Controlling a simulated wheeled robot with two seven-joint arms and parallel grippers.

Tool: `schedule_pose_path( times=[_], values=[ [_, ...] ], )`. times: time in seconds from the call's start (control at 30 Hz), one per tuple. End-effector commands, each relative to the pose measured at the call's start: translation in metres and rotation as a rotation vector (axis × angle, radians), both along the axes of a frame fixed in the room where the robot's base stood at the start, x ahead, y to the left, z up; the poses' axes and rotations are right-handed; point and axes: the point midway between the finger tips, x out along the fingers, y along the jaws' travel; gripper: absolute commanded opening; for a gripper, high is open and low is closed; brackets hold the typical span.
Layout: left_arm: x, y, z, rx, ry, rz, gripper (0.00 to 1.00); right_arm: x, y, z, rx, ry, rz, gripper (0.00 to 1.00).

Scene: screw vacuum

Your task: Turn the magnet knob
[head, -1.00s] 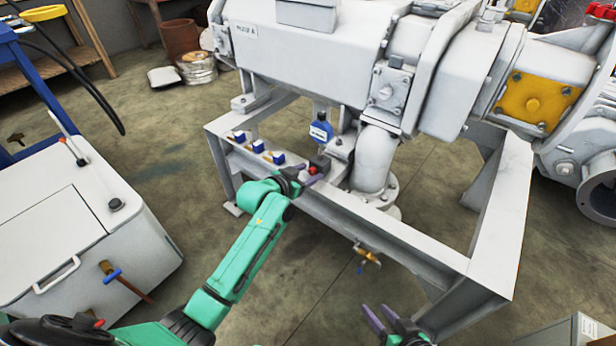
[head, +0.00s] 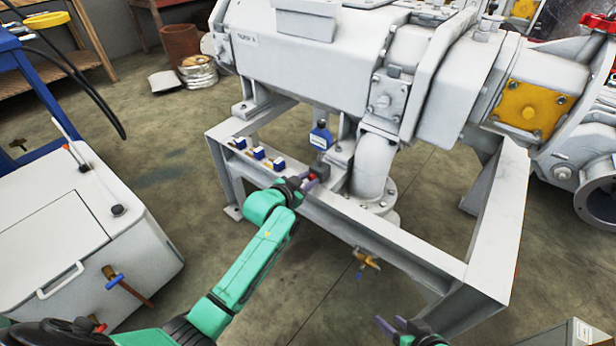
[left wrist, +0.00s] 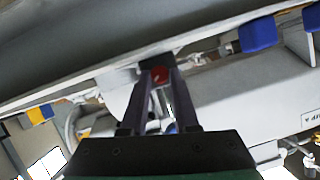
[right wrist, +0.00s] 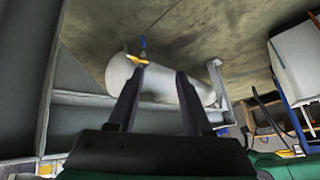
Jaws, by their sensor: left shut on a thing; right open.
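The magnet knob (head: 312,177) is a small red knob on a dark block at the top rail of the grey machine frame. It also shows as a red disc (left wrist: 160,76) between the fingers in the left wrist view. My left gripper (head: 306,185) is at the rail, shut on the knob; its fingers partly hide it. In the left wrist view my left gripper (left wrist: 158,85) has one finger on each side of the red disc. My right gripper (head: 396,326) is low at the front, away from the frame. It is open and empty in the right wrist view (right wrist: 160,75).
Several small blue-and-white fittings (head: 258,153) line the rail left of the knob. A blue tagged part (head: 320,138) hangs just behind it. A brass valve (head: 367,258) sticks out below the rail. A white cabinet (head: 60,230) stands left; open floor lies between.

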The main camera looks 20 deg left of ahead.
Motion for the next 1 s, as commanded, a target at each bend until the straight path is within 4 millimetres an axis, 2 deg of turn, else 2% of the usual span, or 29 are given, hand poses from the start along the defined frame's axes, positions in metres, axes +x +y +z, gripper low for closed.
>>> schedule_pose_path(
  times=[0.03,0.1,0.2,0.33,0.7,1.0],
  values=[
    [-0.001,-0.001,0.002,0.03,-0.008,0.0,0.0,-0.001,-0.007,0.009,-0.023,0.027,-0.003,0.5],
    [-0.001,-0.002,0.001,0.079,-0.028,0.0,0.0,-0.005,-0.016,0.014,-0.053,0.073,-0.005,0.5],
    [-0.001,-0.003,0.0,0.155,-0.059,-0.001,0.0,-0.011,-0.026,0.018,-0.086,0.122,-0.009,0.5],
    [-0.002,-0.004,-0.003,0.252,-0.098,0.0,0.0,-0.014,-0.029,0.017,-0.096,0.138,-0.008,0.5],
    [-0.002,-0.006,-0.006,0.464,-0.184,-0.001,0.0,-0.001,-0.001,-0.003,-0.006,0.009,0.001,0.5],
    [-0.002,-0.006,-0.004,0.523,-0.206,-0.001,0.0,0.003,0.011,-0.007,0.041,-0.053,-0.001,0.5]
  ],
)
